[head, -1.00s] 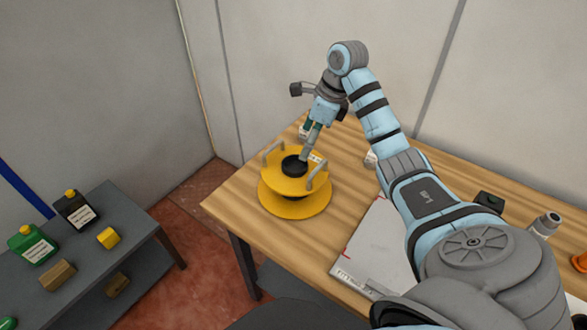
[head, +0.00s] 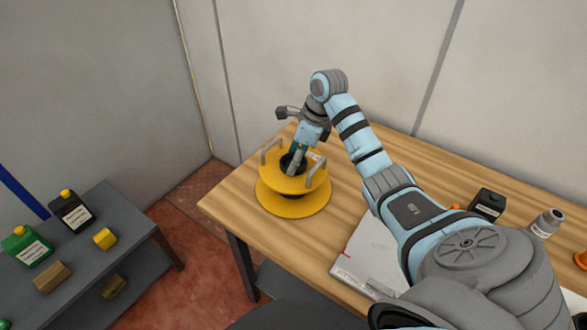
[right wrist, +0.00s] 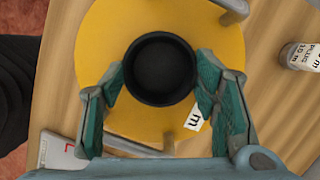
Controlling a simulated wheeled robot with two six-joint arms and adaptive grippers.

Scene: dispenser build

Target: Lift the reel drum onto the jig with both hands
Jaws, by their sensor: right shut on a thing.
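My right gripper (head: 297,160) reaches down at the hub from above. In the right wrist view its two green-padded fingers (right wrist: 162,72) lie on either side of the black hub (right wrist: 160,68), shut on it, with the yellow flange (right wrist: 215,45) around. My left gripper is in neither view. I cannot tell which thing is the jig.
A white sheet or plate (head: 358,255) with red marks lies on the table (head: 235,205), partly under my right arm. A black container (head: 488,204) and a grey bottle (head: 547,223) stand at the right. A grey shelf (head: 100,270) with bottles and blocks stands at the left.

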